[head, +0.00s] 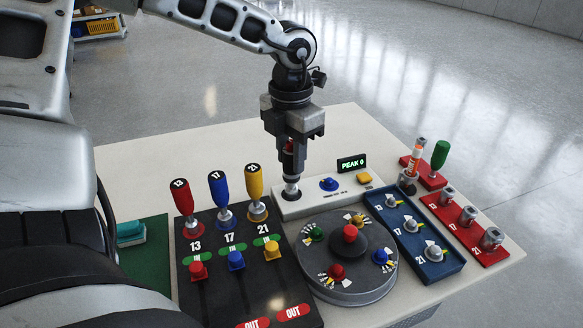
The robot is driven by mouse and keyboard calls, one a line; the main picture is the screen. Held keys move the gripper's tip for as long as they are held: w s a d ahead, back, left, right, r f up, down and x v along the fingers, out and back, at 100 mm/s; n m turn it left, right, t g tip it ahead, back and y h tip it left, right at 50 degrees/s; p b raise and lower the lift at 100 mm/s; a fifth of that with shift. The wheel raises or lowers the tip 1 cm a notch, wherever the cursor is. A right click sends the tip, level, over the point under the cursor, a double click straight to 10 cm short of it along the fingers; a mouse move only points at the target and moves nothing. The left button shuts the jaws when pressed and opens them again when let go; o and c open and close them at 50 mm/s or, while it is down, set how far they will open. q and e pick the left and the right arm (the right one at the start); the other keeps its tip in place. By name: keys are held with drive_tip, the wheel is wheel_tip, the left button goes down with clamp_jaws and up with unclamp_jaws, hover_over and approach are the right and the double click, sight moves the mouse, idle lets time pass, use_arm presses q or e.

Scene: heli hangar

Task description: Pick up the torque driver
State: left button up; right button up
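My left gripper (291,155) points straight down over the left end of the white tester box (315,198). A tool that looks like the torque driver (291,189) stands upright there. Its metal lower end shows on the box, and a bit of dark and red handle shows between the fingers. The fingers hide most of the handle, so I cannot tell whether they press on it. My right gripper is not in view.
A grey round turntable (349,255), a blue tray (412,238) and a red rack (465,228) stand to the right. A green-handled tool (439,155) stands at the back right.

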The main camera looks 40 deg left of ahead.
use_arm(q)
drive_tip(key=shift+c, duration=0.6)
